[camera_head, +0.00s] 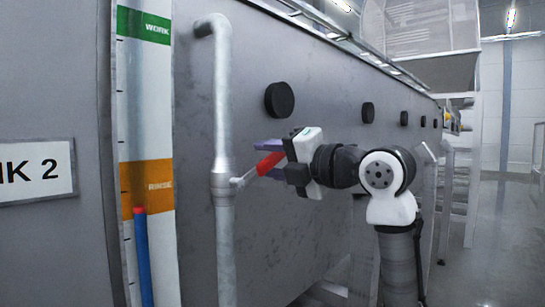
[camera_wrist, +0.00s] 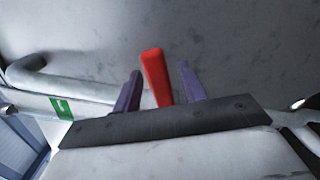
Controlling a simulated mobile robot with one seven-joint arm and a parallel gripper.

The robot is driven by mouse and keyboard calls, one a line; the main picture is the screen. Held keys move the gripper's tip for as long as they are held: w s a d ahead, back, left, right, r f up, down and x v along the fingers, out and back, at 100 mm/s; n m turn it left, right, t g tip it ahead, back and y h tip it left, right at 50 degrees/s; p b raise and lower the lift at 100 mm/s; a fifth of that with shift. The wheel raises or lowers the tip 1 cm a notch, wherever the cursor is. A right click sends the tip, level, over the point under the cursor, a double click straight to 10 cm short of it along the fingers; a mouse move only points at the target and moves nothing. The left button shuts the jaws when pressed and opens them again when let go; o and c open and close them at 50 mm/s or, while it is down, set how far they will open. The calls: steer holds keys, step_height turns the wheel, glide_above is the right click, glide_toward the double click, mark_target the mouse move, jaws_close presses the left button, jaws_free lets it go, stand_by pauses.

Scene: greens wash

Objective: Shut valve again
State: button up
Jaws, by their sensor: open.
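The valve sits on a grey vertical pipe (camera_head: 224,110) on the tank wall. Its lever sticks out to the right, slanting slightly upward across the pipe, and ends in a red handle (camera_head: 268,164). My gripper (camera_head: 266,159) is open at the handle, coming from the right. In the wrist view, the red handle (camera_wrist: 156,80) stands between the two purple fingers of my gripper (camera_wrist: 160,69), with a gap visible on each side. The inside of the valve is hidden.
A level gauge (camera_head: 146,100) left of the pipe has a green WORK band and an orange RINSE band. Its blue column (camera_head: 143,255) has a red top within the RINSE band. Black round knobs (camera_head: 279,100) stick out from the wall. Floor (camera_head: 505,230) is clear at the right.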

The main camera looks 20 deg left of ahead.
jaws_close()
stand_by(0.3)
steer(key=shift+w+f+m+b, duration=0.3)
steer(key=shift+f+m+b, duration=0.1)
steer(key=shift+f+m, duration=0.65)
steer(key=m, duration=0.1)
steer(key=f+m, duration=0.1)
steer(key=m, duration=0.1)
steer(key=shift+d+f+b, duration=0.1)
steer(key=shift+f+b, duration=0.15)
steer(key=shift+b, duration=0.1)
jaws_free()
